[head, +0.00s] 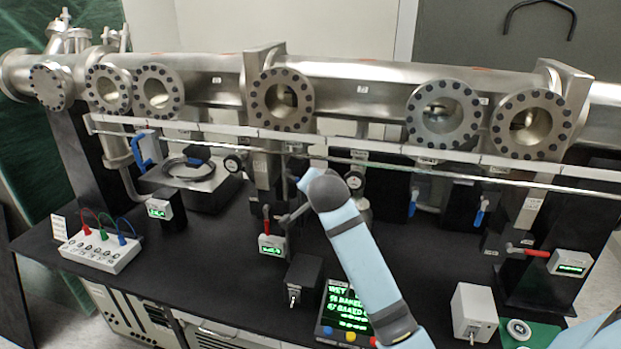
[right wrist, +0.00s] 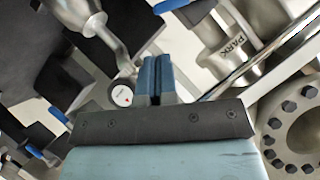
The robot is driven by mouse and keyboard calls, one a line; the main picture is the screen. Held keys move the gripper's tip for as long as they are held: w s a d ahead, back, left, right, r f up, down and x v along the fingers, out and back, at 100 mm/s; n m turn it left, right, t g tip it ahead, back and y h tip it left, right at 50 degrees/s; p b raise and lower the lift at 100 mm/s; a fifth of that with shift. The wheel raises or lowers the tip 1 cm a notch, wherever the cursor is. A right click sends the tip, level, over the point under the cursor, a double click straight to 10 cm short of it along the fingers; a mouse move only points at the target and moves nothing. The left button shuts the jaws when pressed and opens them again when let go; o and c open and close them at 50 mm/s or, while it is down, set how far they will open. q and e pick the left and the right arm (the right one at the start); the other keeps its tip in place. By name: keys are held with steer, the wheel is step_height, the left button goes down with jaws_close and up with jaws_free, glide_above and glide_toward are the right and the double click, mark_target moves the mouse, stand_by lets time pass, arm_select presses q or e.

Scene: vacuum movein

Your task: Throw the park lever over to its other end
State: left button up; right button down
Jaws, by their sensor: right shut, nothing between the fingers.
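A steel cylinder marked PARK (right wrist: 232,45) shows at the upper right of the right wrist view. A blue handle (right wrist: 190,10) lies next to it at the top edge, partly cut off; I cannot tell for sure that it is the park lever. My right gripper (right wrist: 157,68) is shut and empty, with its blue fingers just below that handle and apart from it in the picture. My left gripper is not in view.
A steel beam pipe (head: 360,85) with several round flanges runs across the back, above a thin rail (head: 420,165). Red-handled levers (head: 528,252) and blue-handled levers (head: 480,215) hang below it. A black box (head: 303,282), a screen (head: 345,312) and a white box (head: 474,312) stand in front.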

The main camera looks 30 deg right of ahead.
mark_target(298, 180)
steer(key=p+x, duration=0.1)
steer(key=x, duration=0.7)
steer(key=shift+p, duration=0.4)
steer(key=shift+w+d+f, duration=0.1)
steer(key=shift+w+f, duration=0.05)
steer(key=shift+w, duration=0.05)
